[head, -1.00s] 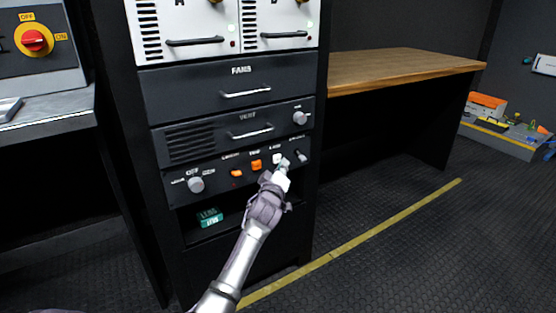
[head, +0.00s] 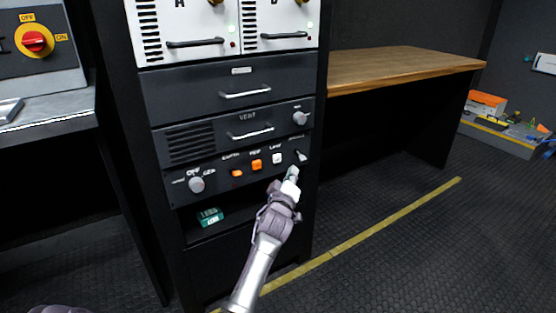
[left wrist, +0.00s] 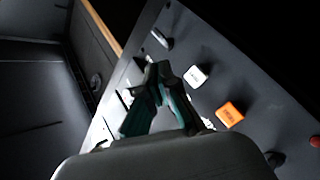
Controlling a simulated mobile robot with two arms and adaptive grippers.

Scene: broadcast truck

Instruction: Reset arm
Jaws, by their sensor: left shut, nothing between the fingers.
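My left gripper (head: 293,175) is shut and empty, in front of the lower right part of a black control panel (head: 217,186) in the rack. In the left wrist view its closed fingertips (left wrist: 158,70) point at the panel, beside a toggle switch (left wrist: 160,39) and a white button (left wrist: 196,76). The toggle (head: 300,156) is just above the fingertips in the head view. I cannot tell whether they touch the panel. The white button (head: 277,158) and an orange button (head: 256,164) are to the left. My right gripper is not in view.
A vent panel (head: 190,146) and drawers sit above the control panel. A green box (head: 209,216) lies in the open shelf below. A wooden bench (head: 400,66) stands at the right. The floor (head: 390,245) to the right is clear.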

